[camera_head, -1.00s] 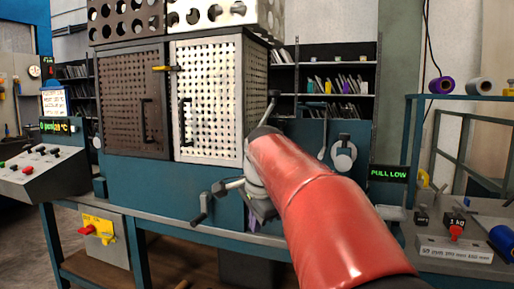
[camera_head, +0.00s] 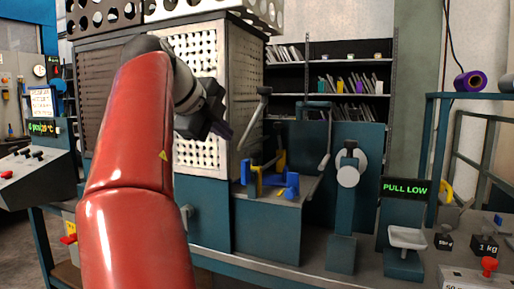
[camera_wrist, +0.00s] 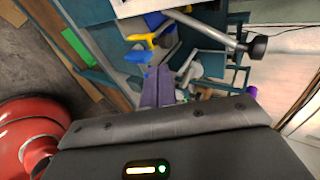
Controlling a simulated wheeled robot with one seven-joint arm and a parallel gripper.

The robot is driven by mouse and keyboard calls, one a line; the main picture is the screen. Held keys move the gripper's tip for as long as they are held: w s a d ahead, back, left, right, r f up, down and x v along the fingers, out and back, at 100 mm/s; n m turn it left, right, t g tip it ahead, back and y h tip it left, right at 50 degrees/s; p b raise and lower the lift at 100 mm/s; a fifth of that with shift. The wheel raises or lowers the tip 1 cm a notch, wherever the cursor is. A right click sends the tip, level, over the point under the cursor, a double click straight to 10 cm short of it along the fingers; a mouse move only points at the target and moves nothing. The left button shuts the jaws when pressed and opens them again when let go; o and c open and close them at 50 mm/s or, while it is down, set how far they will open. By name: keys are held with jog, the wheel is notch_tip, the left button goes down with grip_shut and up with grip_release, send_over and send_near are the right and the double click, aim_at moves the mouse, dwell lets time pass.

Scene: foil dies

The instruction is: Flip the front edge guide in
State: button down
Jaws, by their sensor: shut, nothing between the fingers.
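Blue and yellow guide pieces stand on the teal press bed: a yellow one with a blue top (camera_head: 252,178) at the left front, a blue one (camera_head: 290,187) at the right and a yellow one (camera_head: 281,160) behind. I cannot tell for sure which is the front edge guide. The wrist view shows a blue part (camera_wrist: 138,57) and a yellow arm (camera_wrist: 140,39) just beyond the fingertips. My gripper (camera_head: 224,130), with purple fingers, is shut and empty, up and left of the guides and apart from them. The fingers also show in the wrist view (camera_wrist: 158,85).
A lever with a dark knob (camera_head: 265,91) rises behind the guides; its knob shows in the wrist view (camera_wrist: 258,47). Perforated cabinet doors (camera_head: 200,155) stand behind my arm. A "PULL LOW" display (camera_head: 405,189) and scale pan (camera_head: 408,237) are at the right.

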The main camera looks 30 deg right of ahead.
aim_at(252, 156)
jog(key=shift+r, duration=0.1)
jog(key=x, duration=1)
dwell(0.4)
